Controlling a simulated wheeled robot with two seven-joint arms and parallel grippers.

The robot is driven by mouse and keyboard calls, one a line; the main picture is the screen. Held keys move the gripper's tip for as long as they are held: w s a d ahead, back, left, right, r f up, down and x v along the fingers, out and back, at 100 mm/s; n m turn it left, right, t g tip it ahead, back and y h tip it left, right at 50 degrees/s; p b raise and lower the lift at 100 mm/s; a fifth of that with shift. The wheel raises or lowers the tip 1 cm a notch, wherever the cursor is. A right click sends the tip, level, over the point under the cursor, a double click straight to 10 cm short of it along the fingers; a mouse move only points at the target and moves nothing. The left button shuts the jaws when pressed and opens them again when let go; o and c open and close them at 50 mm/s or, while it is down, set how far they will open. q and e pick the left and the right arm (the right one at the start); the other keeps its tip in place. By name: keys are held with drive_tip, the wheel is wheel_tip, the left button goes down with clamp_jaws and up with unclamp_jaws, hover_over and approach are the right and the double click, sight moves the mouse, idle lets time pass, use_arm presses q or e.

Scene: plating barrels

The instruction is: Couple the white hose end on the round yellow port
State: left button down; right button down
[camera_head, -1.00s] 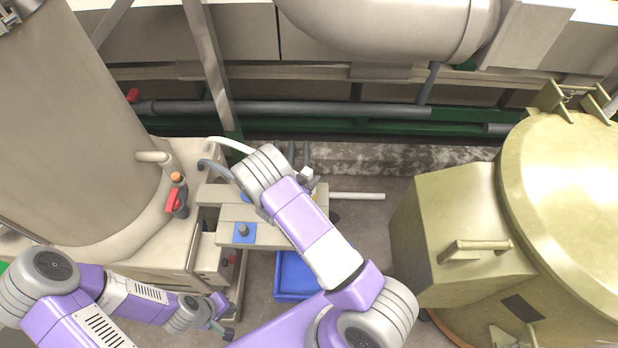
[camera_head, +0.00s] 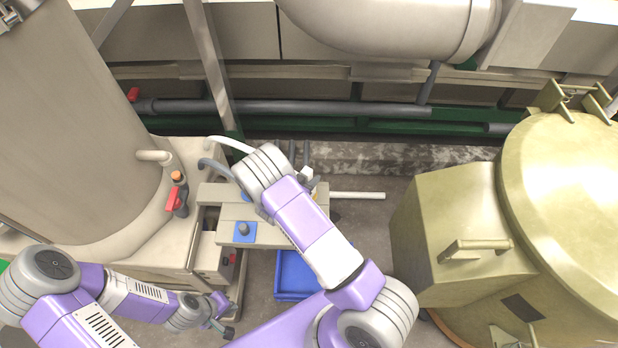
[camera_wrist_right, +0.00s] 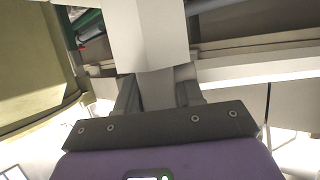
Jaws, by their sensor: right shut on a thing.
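The white hose (camera_head: 232,144) arches in from the left in the head view and passes behind my right wrist. My right gripper (camera_wrist_right: 160,92) is shut on a pale, block-like piece (camera_wrist_right: 158,84) in the right wrist view, which looks like the hose end. My own wrist hides this grip in the head view. I cannot make out the round yellow port clearly; only a small yellow spot (camera_head: 316,189) shows beside my right wrist. My left gripper (camera_head: 222,318) hangs low at the left, apart from the hose; its jaws are too small to read.
A bench carries a blue plate with a grey knob (camera_head: 244,231). A blue bin (camera_head: 296,274) lies below it. A grey hose (camera_head: 213,169) and a white rod (camera_head: 358,195) are near my wrist. A large tank (camera_head: 75,120) stands left and a yellowish barrel (camera_head: 565,190) right.

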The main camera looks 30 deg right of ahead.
drive_tip(key=shift+f+b, duration=0.5)
drive_tip(key=shift+f, duration=0.15)
drive_tip(key=c, duration=1)
unclamp_jaws()
drive_tip(key=shift+p+v, duration=0.85)
drive_tip(key=shift+v, duration=1)
drive_tip(key=p+v, duration=0.2)
drive_tip(key=v, duration=0.5)
drive_tip(key=shift+p, duration=0.3)
drive_tip(key=shift+a+r, duration=0.1)
drive_tip(key=shift+r, duration=0.05)
